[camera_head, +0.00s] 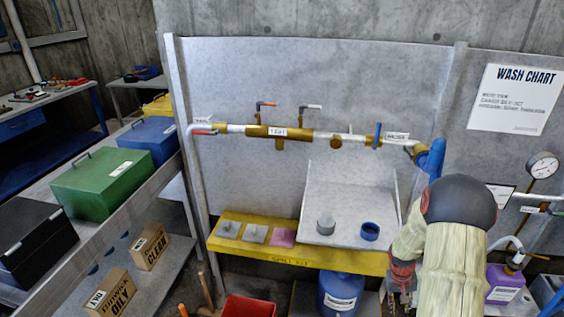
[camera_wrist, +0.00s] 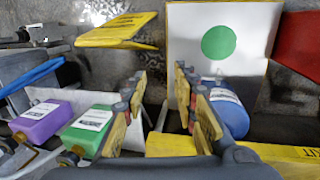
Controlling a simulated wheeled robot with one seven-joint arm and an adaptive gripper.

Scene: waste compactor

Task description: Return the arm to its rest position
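My arm (camera_head: 455,255) shows at the right of the head view, in front of the grey panel and the right end of the yellow shelf. My gripper (camera_wrist: 160,82) fills the middle of the wrist view. Its two yellow-padded fingers stand apart, with nothing between them. In the head view only a red and grey part of the gripper (camera_head: 402,275) shows, low beside the forearm; its fingertips are hidden there.
A yellow shelf (camera_head: 330,255) and pipework (camera_head: 300,134) lie left of my arm. A blue jug (camera_wrist: 228,105) is right of the fingers; green (camera_wrist: 88,132) and purple (camera_wrist: 42,122) jugs are left. A gauge (camera_head: 542,165) stands at far right.

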